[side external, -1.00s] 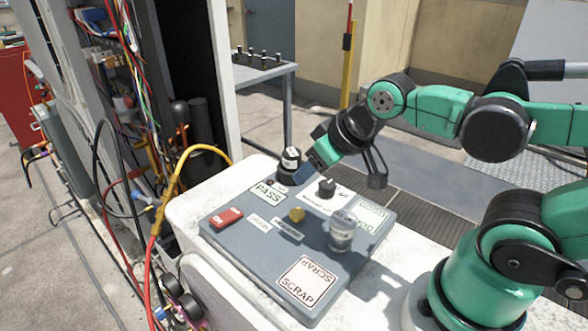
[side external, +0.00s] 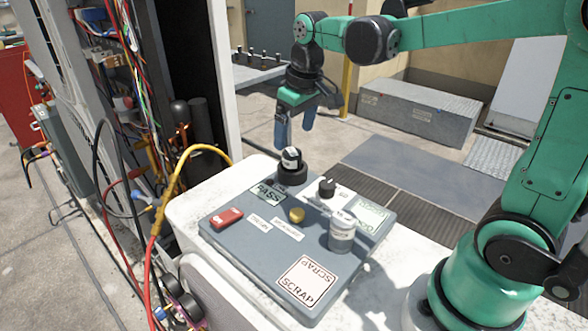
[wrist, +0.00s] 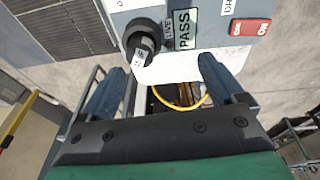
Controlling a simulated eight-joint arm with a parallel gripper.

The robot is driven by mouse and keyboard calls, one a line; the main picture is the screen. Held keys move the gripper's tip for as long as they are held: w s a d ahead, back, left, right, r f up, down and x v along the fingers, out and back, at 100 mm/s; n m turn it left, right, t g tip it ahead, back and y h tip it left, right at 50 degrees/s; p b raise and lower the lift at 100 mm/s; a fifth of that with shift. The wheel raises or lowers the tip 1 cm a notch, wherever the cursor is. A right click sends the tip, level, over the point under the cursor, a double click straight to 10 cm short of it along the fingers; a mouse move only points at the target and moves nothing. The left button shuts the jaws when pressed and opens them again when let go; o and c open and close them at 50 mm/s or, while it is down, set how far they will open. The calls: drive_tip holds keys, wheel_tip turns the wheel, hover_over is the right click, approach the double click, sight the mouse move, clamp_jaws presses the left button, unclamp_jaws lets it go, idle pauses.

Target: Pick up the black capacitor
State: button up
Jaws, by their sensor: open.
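The black capacitor (side external: 291,153), a short dark cylinder with a white label, stands upright in a round black holder (side external: 292,176) at the far corner of the grey board. In the wrist view the capacitor (wrist: 139,55) shows at top left of centre, beyond the fingertips. My gripper (side external: 295,133) points down, with its blue fingers just above the capacitor in the side view. In the wrist view my gripper (wrist: 164,69) has its fingers spread wide with nothing between them. The fingers do not appear to touch the capacitor.
The grey board (side external: 250,245) carries a silver canister (side external: 342,235), a black knob (side external: 327,187), a yellow knob (side external: 297,215) and a red switch (side external: 226,218). A yellow hose (side external: 193,150) and wiring lie left. A table (side external: 262,72) with several dark pieces stands behind.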

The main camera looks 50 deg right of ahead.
sight(293, 152)
drive_tip(key=w+d+f+g, duration=0.2)
drive_tip(key=w+d, duration=0.1)
drive_tip(key=shift+w+d+f, duration=0.25)
drive_tip(key=shift+w+f, duration=0.05)
drive_tip(key=shift+f, duration=2.9)
drive_tip(key=shift+c, duration=0.2)
clamp_jaws()
drive_tip(key=shift+r, duration=0.1)
